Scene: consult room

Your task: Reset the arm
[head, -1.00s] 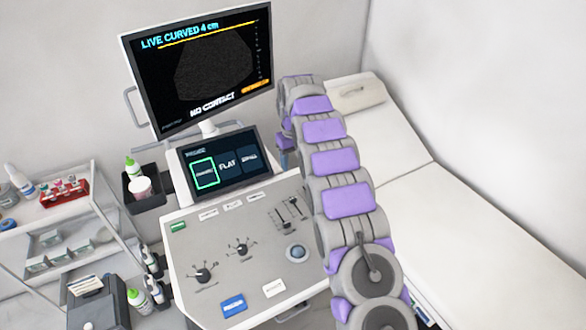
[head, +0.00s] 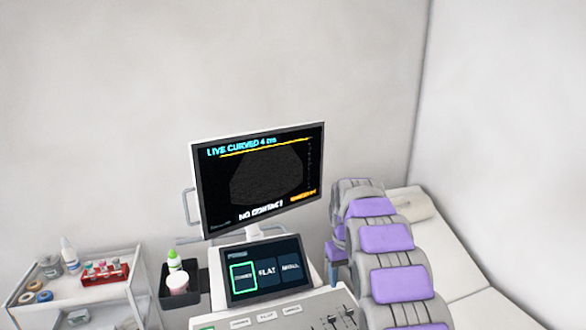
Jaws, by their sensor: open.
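My arm, grey with purple pads, reaches up from the lower right in the head view and bends down at its far end. A small purple and grey part shows at the left of that end, but no gripper fingers can be made out; the gripper is hidden behind the arm. The ultrasound cart stands left of the arm. Its monitor (head: 262,178) reads "LIVE CURVED 4 cm" and "NO CONTACT". Below it, the small touch screen (head: 266,271) has a green frame around its left button, beside "FLAT" and another button. The control panel (head: 225,321) is partly cut off.
A white exam bed (head: 455,262) with a rolled pillow (head: 416,208) lies behind and right of my arm. A shelf trolley (head: 134,280) at left holds bottles, tape rolls and a red rack (head: 105,272). A black holder (head: 194,299) carries a green-capped bottle (head: 174,262) and a cup. The upper wall area is clear.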

